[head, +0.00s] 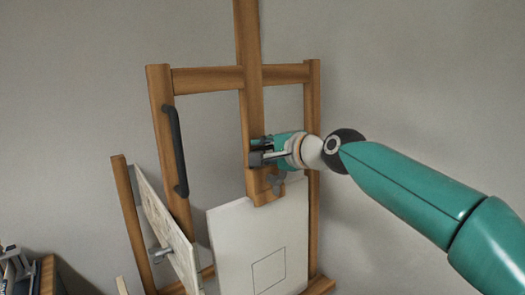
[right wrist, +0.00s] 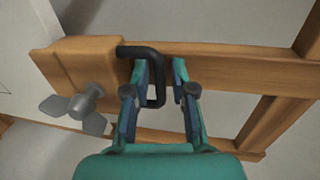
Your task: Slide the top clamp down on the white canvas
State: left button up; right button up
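The white canvas (head: 238,245) stands on the wooden easel, with a thin square outline drawn on it. The top clamp (head: 264,197) is a wooden block on the easel's central mast, at the canvas's top edge; I cannot tell if they touch. A grey wing knob (right wrist: 88,104) and a black loop handle (right wrist: 157,75) sit on the clamp in the right wrist view. My right gripper (right wrist: 160,75) is open, its fingers on either side of the handle's bar, with a gap on the right. In the head view my right gripper (head: 258,152) partly hides the clamp. My left gripper is not in view.
A long black handle (head: 176,150) is on the easel's left upright. A tilted panel (head: 165,225) leans at the left with a metal knob. Dark objects (head: 18,268) sit on a wooden surface at the lower left. The grey wall behind is bare.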

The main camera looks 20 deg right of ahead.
jog(key=shift+o, duration=0.4)
jog(key=shift+s+d+r, duration=0.25)
jog(key=shift+s, duration=0.3)
jog(key=v, duration=1)
jog(key=shift+s, duration=0.3)
jog(key=shift+d, duration=0.15)
